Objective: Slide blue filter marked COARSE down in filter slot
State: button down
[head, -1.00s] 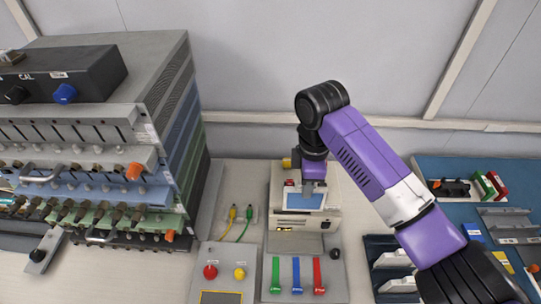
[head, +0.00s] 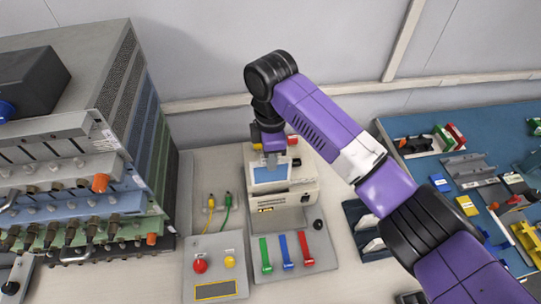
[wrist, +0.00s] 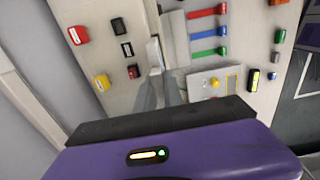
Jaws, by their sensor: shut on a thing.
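The blue filter (head: 269,174) shows as a light blue panel at the front top of a beige instrument (head: 296,184), in the head view. No COARSE marking can be read. My gripper (head: 271,160) is right above the panel, pointing down, and is shut on its upper edge. In the wrist view my gripper's fingers (wrist: 162,92) are close together, with a thin pale edge (wrist: 154,53) beyond their tips. The filter slot is hidden under the gripper and panel. How deep the filter sits cannot be told.
Red, blue and green levers (head: 286,250) stand in front of the instrument. A button box (head: 216,266) is to their left. A tall rack of modules (head: 85,150) fills the left. A blue mat (head: 440,165) with parts lies right.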

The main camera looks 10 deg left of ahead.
aim_at(271, 182)
jog(key=shift+f+b, duration=1.55)
jog(key=shift+f, duration=2.2)
jog(key=shift+f+b, duration=0.95)
jog(key=shift+f, duration=0.7)
jog(key=c, duration=1.4)
grip_release()
jog(key=shift+o, duration=0.2)
jog(key=shift+r+b, duration=0.55)
jog(key=shift+r, duration=3.4)
